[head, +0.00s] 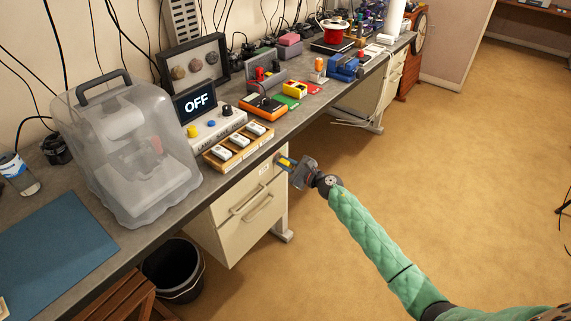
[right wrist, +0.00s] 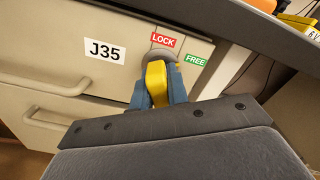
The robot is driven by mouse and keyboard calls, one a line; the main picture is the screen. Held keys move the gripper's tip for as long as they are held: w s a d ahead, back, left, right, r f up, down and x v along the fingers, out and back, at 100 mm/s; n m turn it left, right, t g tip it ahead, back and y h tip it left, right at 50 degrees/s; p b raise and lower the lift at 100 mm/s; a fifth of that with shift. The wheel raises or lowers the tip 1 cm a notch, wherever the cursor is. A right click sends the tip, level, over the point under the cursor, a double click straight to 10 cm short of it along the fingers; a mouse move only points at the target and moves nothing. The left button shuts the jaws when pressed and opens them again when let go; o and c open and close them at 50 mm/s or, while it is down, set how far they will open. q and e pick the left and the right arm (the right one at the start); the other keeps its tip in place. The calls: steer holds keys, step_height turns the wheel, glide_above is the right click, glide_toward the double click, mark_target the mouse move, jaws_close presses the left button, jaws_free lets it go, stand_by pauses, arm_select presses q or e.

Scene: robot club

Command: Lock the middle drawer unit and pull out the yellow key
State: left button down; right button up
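The cream drawer unit (head: 232,235) hangs under the workbench, and its drawers look closed. In the right wrist view its front (right wrist: 55,50) carries a white J35 label (right wrist: 104,50), a red LOCK label (right wrist: 163,40) and a green FREE label (right wrist: 195,58). The yellow key (right wrist: 156,82) stands at the round lock between these labels; its tip is hidden. My right gripper (head: 286,162) is at the unit's upper right corner. Its blue fingers (right wrist: 158,92) press on both sides of the key. My left gripper is out of view.
The workbench edge (right wrist: 205,25) overhangs just above the lock. A black bin (head: 173,270) and a wooden stool (head: 118,298) stand left of the unit. Another drawer unit (head: 390,85) is farther right. The floor (head: 430,170) to the right is clear.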

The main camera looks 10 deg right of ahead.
jaws_close()
steer(key=shift+f+n+b, duration=0.1)
steer(key=shift+n+b, duration=1)
steer(key=shift+b, duration=0.75)
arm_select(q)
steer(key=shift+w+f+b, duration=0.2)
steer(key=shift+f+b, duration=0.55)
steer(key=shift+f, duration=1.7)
arm_select(e)
steer(key=shift+n, duration=0.6)
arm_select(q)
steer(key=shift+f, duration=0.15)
arm_select(e)
steer(key=shift+n+b, duration=1.1)
steer(key=shift+b, duration=0.35)
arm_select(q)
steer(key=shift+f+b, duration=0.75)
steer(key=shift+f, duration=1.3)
arm_select(e)
steer(key=shift+n, duration=0.6)
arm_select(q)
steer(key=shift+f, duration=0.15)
